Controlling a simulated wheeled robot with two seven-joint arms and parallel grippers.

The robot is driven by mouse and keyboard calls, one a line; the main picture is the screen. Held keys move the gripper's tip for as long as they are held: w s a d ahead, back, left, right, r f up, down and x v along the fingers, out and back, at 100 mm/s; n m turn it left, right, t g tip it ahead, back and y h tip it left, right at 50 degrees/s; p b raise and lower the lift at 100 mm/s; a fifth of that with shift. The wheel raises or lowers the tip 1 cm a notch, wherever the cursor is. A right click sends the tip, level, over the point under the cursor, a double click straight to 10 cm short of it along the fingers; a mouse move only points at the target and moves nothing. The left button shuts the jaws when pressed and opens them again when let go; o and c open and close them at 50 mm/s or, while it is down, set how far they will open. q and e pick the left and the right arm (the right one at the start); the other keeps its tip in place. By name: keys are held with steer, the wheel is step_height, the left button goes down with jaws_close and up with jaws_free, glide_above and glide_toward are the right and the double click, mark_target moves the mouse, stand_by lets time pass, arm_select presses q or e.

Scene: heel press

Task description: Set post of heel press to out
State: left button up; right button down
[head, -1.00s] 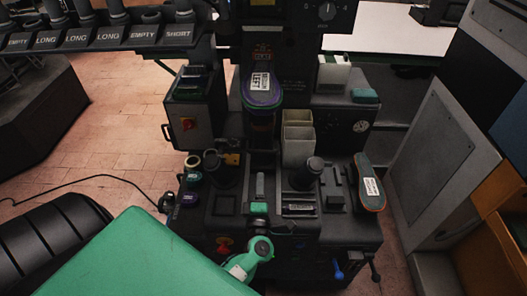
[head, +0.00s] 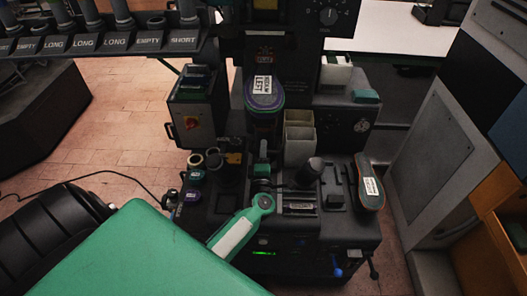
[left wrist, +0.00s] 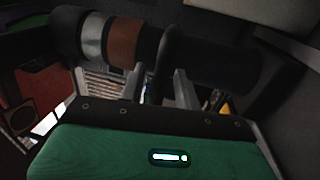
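The heel press (head: 300,235) is a dark machine in the middle of the head view. Its upright column carries a shoe form (head: 265,92) labelled LEFT. A black knob (head: 309,172) stands on the deck, right of my left gripper (head: 268,187). The gripper is low over the deck, in front of the column. In the left wrist view its two grey fingers (left wrist: 158,88) stand apart, with a dark curved bar (left wrist: 164,55) between them. A dark cylinder (left wrist: 215,62) with silver and brown bands lies across beyond them. Contact cannot be told. My right gripper is not in view.
A rack (head: 95,45) of posts labelled LONG, SHORT and EMPTY is at upper left. A second sole (head: 368,184) lies at the deck's right. White bins (head: 299,140) stand behind the knob. Small jars (head: 194,178) are at the left edge. A grey cabinet (head: 440,160) stands at right.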

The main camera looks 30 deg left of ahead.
arm_select(q)
jaws_close()
steer(key=r+p+v, duration=0.1)
steer(key=r+v, duration=0.2)
steer(key=v, duration=1.4)
steer(key=shift+s+d+f+p, duration=0.15)
steer(key=shift+s+d+p, duration=0.1)
steer(key=shift+p, duration=0.15)
jaws_free()
steer(key=shift+s, duration=0.1)
steer(key=shift+d, duration=0.1)
